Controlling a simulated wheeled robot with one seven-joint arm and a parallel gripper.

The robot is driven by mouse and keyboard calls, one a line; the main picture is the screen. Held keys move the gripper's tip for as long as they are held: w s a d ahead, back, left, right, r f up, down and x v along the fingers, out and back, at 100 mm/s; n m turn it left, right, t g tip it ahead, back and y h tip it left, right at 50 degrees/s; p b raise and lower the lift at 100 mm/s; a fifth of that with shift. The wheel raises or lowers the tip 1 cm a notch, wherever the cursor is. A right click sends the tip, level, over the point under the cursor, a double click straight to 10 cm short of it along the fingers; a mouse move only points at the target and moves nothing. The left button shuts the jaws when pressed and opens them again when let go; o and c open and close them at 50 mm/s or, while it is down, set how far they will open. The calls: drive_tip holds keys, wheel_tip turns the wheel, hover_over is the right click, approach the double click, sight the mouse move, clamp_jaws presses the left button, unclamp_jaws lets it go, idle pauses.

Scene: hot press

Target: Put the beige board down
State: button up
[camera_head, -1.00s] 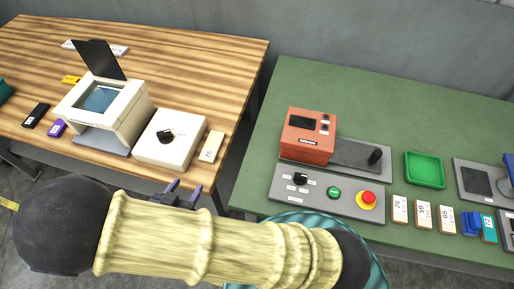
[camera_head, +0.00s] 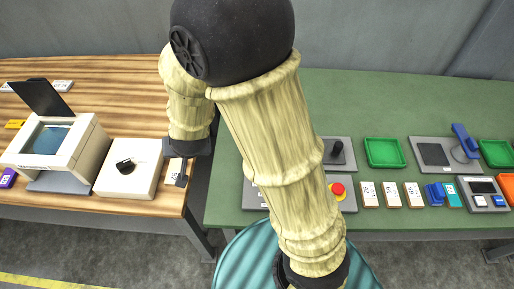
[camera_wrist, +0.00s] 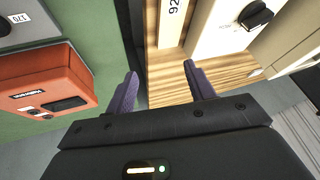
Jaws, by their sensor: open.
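A beige board (camera_head: 173,170) with a white number label lies on the wooden table near its right front corner, beside a cream box with a black knob (camera_head: 126,167). My gripper (camera_head: 181,178) is right over or beside this board, partly hiding it. In the wrist view the same board (camera_wrist: 173,22) lies flat on the wood, beyond the fingertips. My gripper (camera_wrist: 160,72) shows there with its two purple fingers apart and nothing between them. Whether the fingers touch the table cannot be told.
A gap separates this table from the green table (camera_head: 228,205). My arm hides most of the orange machine, which shows in the wrist view (camera_wrist: 45,85). Several labelled boards (camera_head: 391,195) and a green tray (camera_head: 385,152) are right.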

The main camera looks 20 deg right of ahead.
drive_tip(key=s+d+r+n+g, duration=0.1)
drive_tip(key=s+d, duration=0.3)
drive_tip(key=d, duration=0.4)
drive_tip(key=s+d+r+g+h, duration=0.1)
drive_tip(key=s+d+r+g, duration=0.1)
drive_tip(key=s+d, duration=0.3)
drive_tip(key=d+r, duration=0.1)
drive_tip(key=d, duration=0.3)
drive_tip(key=shift+d+n+h, duration=0.15)
drive_tip(key=shift+n+h, duration=0.15)
drive_tip(key=shift+n, duration=0.1)
drive_tip(key=shift+r, duration=0.1)
idle(0.5)
